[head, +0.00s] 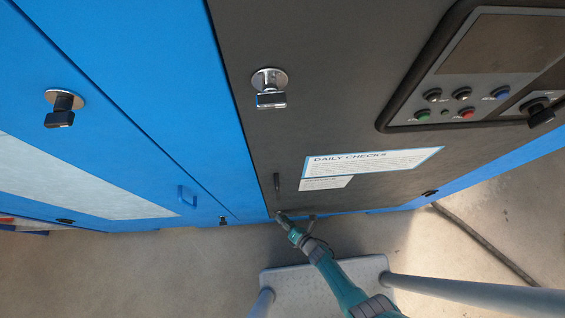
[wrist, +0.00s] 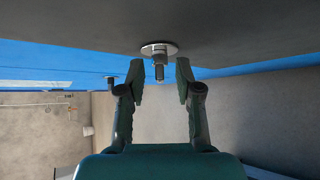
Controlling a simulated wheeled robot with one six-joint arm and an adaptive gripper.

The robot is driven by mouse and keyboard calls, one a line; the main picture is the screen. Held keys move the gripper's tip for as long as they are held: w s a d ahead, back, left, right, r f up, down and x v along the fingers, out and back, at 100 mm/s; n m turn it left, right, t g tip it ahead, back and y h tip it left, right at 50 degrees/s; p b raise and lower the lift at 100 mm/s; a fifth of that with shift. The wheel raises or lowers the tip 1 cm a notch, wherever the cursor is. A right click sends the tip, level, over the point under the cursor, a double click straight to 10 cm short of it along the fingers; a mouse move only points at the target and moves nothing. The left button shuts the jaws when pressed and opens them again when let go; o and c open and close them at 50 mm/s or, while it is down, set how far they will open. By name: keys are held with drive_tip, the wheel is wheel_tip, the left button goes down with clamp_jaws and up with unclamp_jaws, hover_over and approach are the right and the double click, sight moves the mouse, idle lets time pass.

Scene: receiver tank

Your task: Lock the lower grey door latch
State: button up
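The lower grey door latch shows in the wrist view as a round silver plate with a short dark knob (wrist: 159,70) standing out from it. My gripper (wrist: 159,80) is open, with its two green fingers on either side of the knob and a visible gap to each. I see no clear contact. In the head view my gripper (head: 296,224) is at the bottom edge of the grey door (head: 330,110), and the lower latch is too small and covered to make out.
A blue door (head: 130,60) stands left of the grey one, with its own latch (head: 62,110) and a blue handle (head: 187,196). A control panel (head: 465,90) is at upper right. A grey step (head: 300,285) with rails stands below my arm. A cable lies on the floor at right.

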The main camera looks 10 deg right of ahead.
drive_tip(key=shift+w+a+f, duration=0.15)
drive_tip(key=shift+w+a, duration=0.05)
drive_tip(key=shift+w, duration=0.05)
clamp_jaws()
drive_tip(key=shift+f, duration=0.15)
drive_tip(key=shift+s+d+f, duration=0.1)
idle(1.3)
drive_tip(key=shift+c, duration=0.3)
unclamp_jaws()
drive_tip(key=shift+o, duration=0.3)
